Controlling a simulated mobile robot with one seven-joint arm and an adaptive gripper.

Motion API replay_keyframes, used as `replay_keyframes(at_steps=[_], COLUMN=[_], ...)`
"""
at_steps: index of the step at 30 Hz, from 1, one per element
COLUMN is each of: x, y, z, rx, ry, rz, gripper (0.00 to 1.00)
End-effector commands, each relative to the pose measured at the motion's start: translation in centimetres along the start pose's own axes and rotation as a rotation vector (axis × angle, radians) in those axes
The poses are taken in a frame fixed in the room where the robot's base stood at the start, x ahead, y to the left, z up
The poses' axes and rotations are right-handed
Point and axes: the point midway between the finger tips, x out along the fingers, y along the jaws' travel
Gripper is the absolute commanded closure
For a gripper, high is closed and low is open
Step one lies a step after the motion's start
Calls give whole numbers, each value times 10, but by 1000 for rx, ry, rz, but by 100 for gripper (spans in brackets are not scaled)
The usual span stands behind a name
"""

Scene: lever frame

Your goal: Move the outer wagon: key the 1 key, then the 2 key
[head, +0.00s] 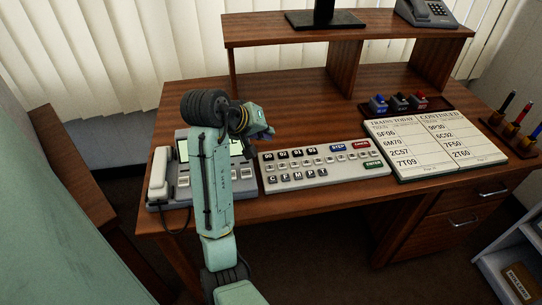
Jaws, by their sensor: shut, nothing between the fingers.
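The key panel (325,182) lies flat on the desk, right of the telephone. It has black keys along the back left, a row of small pale keys across the middle, dark keys at the front left, and blue, red and green keys toward the right. The labels on the pale keys are too small to read, so I cannot tell which are 1 and 2. My gripper (270,132) is shut and empty, raised near the panel's back left corner. It appears apart from the keys. No wagon is in view.
A desk phone with a handset (160,172) stands left, partly hidden by my arm. An open train list (432,150) lies right of the panel. Behind it are blue, black and red levers or knobs (399,101). A raised shelf (270,30) spans the back.

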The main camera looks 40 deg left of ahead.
Motion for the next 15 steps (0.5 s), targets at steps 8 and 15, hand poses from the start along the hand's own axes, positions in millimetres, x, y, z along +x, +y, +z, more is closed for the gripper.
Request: replay_keyframes(at_steps=[8,15], x=[8,29], y=[-6,-21], z=[6,21], rx=[0,0], ry=[1,1], rz=[0,0], gripper=[100,100])
